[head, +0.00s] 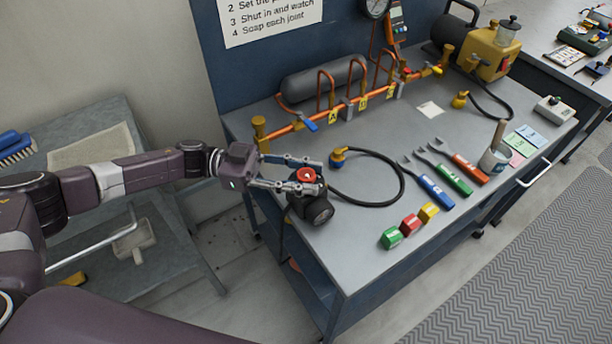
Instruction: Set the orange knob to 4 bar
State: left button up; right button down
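The orange knob (306,175), red-orange with a small pale mark on top, sits on a dark round regulator body (316,209) near the left front edge of the bench. My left gripper (315,174) reaches in from the left, with one finger on the far side of the knob and one on the near side. Whether the fingers touch the knob cannot be told. A round gauge (375,6) at the top is cut off by the picture edge, and its reading is not legible. My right gripper is not in view.
A black hose (400,190) with a brass fitting (338,158) lies just right of the gripper. Coloured blocks (411,225) and several handled tools (436,192) lie beyond. A copper manifold (350,108) and grey cylinder (323,78) stand behind on the bench (350,262).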

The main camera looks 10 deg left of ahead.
pick_arm(q)
jog(key=shift+o, duration=1)
jog(key=a, duration=1.2)
jog(key=shift+s, duration=0.15)
